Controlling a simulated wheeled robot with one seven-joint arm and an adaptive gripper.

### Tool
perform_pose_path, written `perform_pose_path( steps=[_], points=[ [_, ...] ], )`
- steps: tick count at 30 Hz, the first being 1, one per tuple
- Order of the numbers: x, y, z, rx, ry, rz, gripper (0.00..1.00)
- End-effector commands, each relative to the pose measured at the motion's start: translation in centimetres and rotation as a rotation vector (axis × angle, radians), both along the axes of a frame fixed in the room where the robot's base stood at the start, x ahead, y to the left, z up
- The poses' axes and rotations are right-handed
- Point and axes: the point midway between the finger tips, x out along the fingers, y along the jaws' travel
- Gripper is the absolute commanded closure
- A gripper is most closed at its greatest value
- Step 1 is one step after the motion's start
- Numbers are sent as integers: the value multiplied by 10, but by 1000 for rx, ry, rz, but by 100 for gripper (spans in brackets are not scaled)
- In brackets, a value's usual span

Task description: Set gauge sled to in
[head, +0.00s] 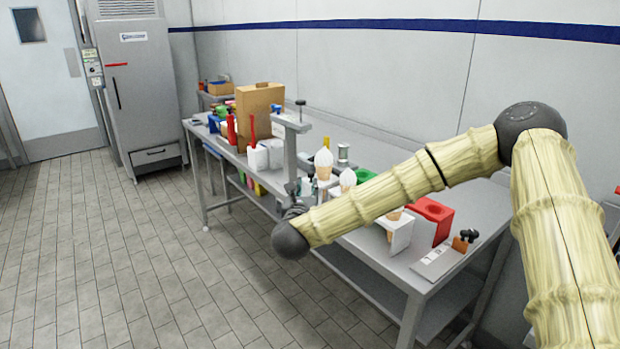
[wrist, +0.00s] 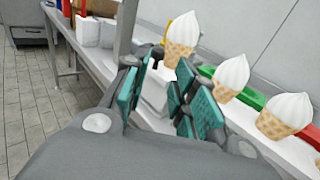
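My gripper (wrist: 160,98) is at the table's front edge, with its teal-padded fingers spread apart. A pale grey block (wrist: 152,92) with a small dark knob shows between and beyond the fingers in the wrist view; I cannot tell whether they touch it. A grey post with a top arm and black knob (head: 291,140) stands close to the gripper in the head view. A flat grey plate with an orange block and black knob (head: 440,258) lies at the table's near right end. I cannot tell which is the gauge sled. My arm hides part of the table.
Ice cream cones (wrist: 231,75) stand in a row right of the gripper. Green (wrist: 250,100) and red (head: 430,212) holders are behind them. A cardboard box (head: 258,108) and white containers (head: 258,157) are farther along the grey table (head: 480,275). The floor in front is clear.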

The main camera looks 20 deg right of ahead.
Motion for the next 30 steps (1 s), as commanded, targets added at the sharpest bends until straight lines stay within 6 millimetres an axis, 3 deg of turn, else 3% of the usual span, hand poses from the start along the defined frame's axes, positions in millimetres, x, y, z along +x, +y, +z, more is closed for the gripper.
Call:
perform_pose_path(
  steps=[9,15,29,30],
  points=[
    [47,-22,2,-2,0,-1,73],
    [68,-31,1,-3,1,1,73],
    [78,-36,-1,-2,2,2,73],
    [78,-36,-1,-2,2,2,76]
  ],
)
